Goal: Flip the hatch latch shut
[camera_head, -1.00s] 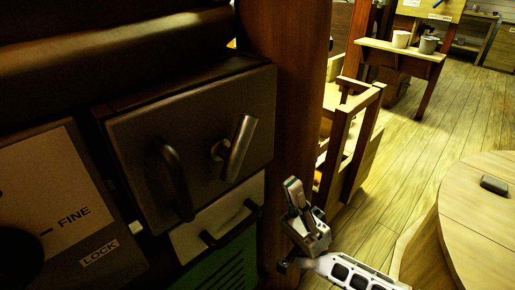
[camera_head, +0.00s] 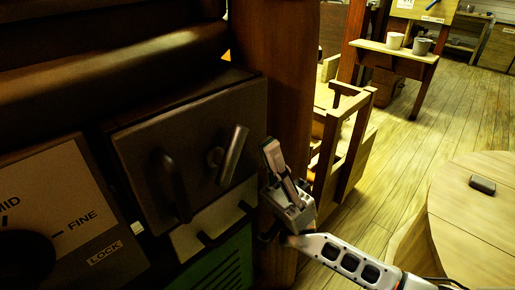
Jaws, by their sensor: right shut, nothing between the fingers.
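The hatch (camera_head: 207,122) is a dark square door at left centre with a curved dark pull handle (camera_head: 173,186) on its left. The latch (camera_head: 233,155) is a grey metal bar on a round pivot at the door's right, tilted with its top leaning right. My right gripper (camera_head: 270,148) is shut and empty, its fingers pointing up just right of the latch. A small gap shows between them in the picture. My left gripper is not in view.
A dial panel (camera_head: 45,190) marked FINE and LOCK stands left of the hatch. A light drawer front (camera_head: 215,222) and green vented panel (camera_head: 222,268) lie below. A wooden post (camera_head: 292,80) rises right of the hatch. A round wooden table (camera_head: 460,215) stands at right.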

